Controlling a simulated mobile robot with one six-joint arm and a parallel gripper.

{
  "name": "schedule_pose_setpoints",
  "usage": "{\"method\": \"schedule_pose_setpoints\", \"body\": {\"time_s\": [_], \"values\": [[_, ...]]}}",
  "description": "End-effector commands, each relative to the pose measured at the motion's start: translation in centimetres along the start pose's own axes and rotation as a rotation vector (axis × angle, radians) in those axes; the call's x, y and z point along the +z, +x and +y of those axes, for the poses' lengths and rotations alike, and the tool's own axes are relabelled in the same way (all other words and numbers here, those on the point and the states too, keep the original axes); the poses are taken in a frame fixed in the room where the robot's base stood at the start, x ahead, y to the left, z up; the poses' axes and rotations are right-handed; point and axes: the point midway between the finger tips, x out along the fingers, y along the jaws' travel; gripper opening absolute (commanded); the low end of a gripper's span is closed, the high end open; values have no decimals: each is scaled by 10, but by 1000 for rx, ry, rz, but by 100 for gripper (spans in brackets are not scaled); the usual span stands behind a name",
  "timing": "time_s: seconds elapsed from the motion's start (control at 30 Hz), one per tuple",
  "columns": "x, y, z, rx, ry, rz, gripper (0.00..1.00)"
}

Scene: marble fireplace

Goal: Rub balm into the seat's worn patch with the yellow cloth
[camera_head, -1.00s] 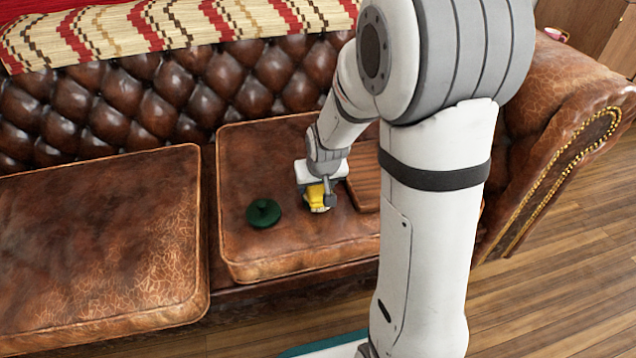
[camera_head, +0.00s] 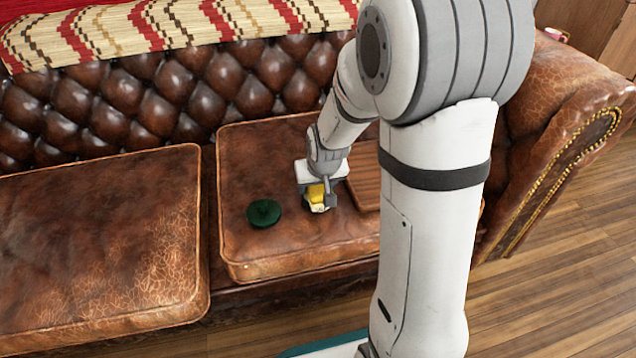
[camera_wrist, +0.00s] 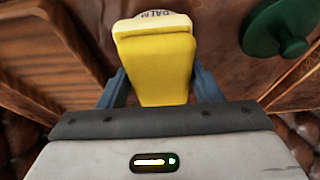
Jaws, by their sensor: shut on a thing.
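My gripper (camera_head: 323,203) is shut on the folded yellow cloth (camera_wrist: 158,70), low over the right seat cushion (camera_head: 300,250). At the cloth's far end, the wrist view shows a cream rim with part of the lettering "BALM" (camera_wrist: 163,15). This looks like the balm container, mostly hidden by the cloth; whether they touch I cannot tell. A round dark green lid with a knob (camera_head: 264,213) lies on the cushion left of my gripper; it also shows in the wrist view (camera_wrist: 272,30). The left seat cushion (camera_head: 60,230) has a pale, crackled worn patch (camera_head: 165,245).
A wooden board (camera_head: 362,188) lies on the cushion right of my gripper, partly hidden by my arm. The tufted backrest (camera_head: 150,95) carries a patterned blanket (camera_head: 110,30). The sofa's armrest (camera_head: 565,110) rises at the right. The left cushion is clear, with a gap between cushions.

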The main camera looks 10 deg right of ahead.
Motion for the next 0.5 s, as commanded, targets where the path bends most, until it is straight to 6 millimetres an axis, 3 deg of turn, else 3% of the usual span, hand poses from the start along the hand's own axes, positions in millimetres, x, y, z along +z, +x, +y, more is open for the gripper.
{"method": "schedule_pose_setpoints", "body": {"time_s": [0.5], "values": [[-15, -36, 0, 0, 1, -1, 40]]}}
